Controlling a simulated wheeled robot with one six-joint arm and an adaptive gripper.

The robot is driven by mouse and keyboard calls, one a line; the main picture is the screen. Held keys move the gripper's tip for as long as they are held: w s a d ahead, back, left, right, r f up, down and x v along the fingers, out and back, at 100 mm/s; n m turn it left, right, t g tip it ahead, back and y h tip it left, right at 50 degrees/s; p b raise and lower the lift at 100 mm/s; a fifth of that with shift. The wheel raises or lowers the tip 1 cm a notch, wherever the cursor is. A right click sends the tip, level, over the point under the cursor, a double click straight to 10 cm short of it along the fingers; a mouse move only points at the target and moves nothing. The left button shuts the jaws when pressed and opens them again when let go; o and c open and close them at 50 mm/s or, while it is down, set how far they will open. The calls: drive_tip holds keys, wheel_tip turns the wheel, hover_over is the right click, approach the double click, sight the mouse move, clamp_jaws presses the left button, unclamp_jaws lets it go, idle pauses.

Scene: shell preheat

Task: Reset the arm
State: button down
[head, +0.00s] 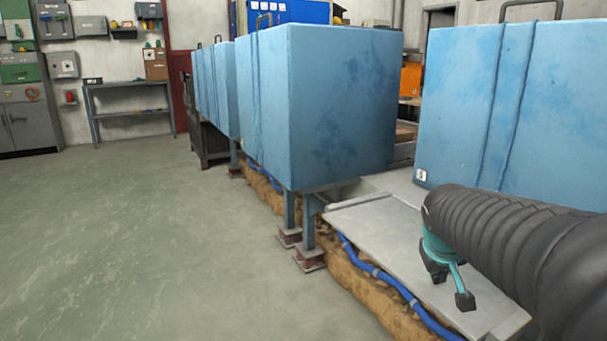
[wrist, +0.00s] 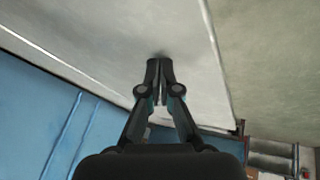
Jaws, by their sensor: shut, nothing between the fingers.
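My arm, in a ribbed black sleeve, reaches in from the right of the head view. My gripper (head: 452,288) hangs at its end above the grey metal ledge (head: 385,235) in front of the blue boxes. In the wrist view my gripper (wrist: 159,80) is shut, with its fingertips together and nothing between them. A pale grey flat surface (wrist: 110,35) lies beyond the fingertips in the wrist view. I cannot tell whether the tips touch it.
A large blue box (head: 340,110) stands left of the ledge, and another blue box (head: 515,105) stands behind my arm. A blue hose (head: 385,280) runs below the ledge. The green floor (head: 150,240) at left is clear. A grey table (head: 128,85) stands by the far wall.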

drive_tip(key=s+a+y+p, duration=0.1)
drive_tip(key=s+a, duration=0.2)
drive_tip(key=s, duration=0.3)
drive_tip(key=s+a+y+p, duration=0.1)
drive_tip(key=s+a+p, duration=0.1)
drive_tip(key=s+a, duration=0.2)
drive_tip(key=s+a+r+y+p, duration=0.1)
drive_tip(key=s+a, duration=0.2)
drive_tip(key=s, duration=0.6)
drive_tip(key=shift+s+a+m, duration=0.3)
drive_tip(key=shift+a, duration=0.05)
